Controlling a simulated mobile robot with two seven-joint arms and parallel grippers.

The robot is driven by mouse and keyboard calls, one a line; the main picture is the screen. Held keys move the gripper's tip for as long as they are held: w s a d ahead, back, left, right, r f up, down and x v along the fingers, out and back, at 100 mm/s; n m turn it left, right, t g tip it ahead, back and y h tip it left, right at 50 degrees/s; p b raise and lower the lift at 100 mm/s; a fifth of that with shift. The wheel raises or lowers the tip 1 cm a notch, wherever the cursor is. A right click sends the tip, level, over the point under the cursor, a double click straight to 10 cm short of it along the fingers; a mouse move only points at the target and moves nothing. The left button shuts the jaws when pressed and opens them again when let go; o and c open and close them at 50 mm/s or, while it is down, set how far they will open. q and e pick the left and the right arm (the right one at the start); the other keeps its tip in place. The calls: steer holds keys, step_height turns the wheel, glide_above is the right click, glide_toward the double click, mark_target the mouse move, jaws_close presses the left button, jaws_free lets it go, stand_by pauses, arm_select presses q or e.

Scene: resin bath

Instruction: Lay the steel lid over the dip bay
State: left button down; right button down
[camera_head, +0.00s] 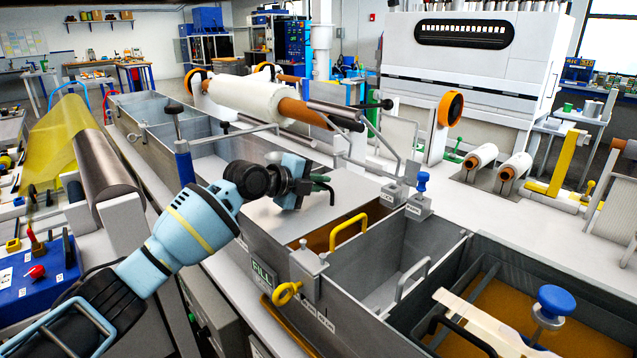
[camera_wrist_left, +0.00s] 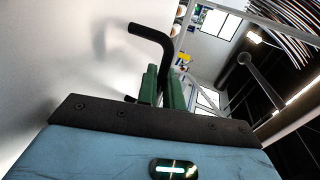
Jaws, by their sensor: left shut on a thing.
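The steel lid (camera_head: 345,205) is a flat grey plate at the middle of the head view, and its pale surface (camera_wrist_left: 50,65) fills the left of the wrist view. My left gripper (camera_head: 316,184) is over the lid, its green fingers (camera_wrist_left: 163,88) shut on the lid's black bent handle (camera_wrist_left: 152,38). The dip bay (camera_head: 322,240), with amber liquid, shows as a strip along the lid's near edge; the lid hides the rest. I cannot tell whether the lid rests on the rims or hovers just above. My right gripper is not in view.
A yellow handle (camera_head: 349,231) and a grey bracket (camera_head: 309,270) stand at the bay's near side. A blue-knobbed post (camera_head: 421,190) stands right of the lid. A white roll on a bar (camera_head: 245,97) lies behind. An amber bath (camera_head: 505,305) is at front right.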

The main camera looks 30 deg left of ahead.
arm_select(q)
steer(key=shift+f, duration=0.1)
steer(key=c, duration=2)
jaws_free()
steer(key=shift+f, duration=0.15)
steer(key=o, duration=0.5)
steer(key=shift+c, duration=0.2)
steer(key=shift+r, duration=0.3)
step_height(320, 180, up, 3)
glide_above(279, 214)
steer(key=shift+w+d+r+b, duration=0.15)
steer(key=shift+w+r+b, duration=0.05)
steer(key=shift+w+b, duration=0.1)
steer(key=shift+s+r, duration=0.2)
steer(key=shift+s, duration=0.15)
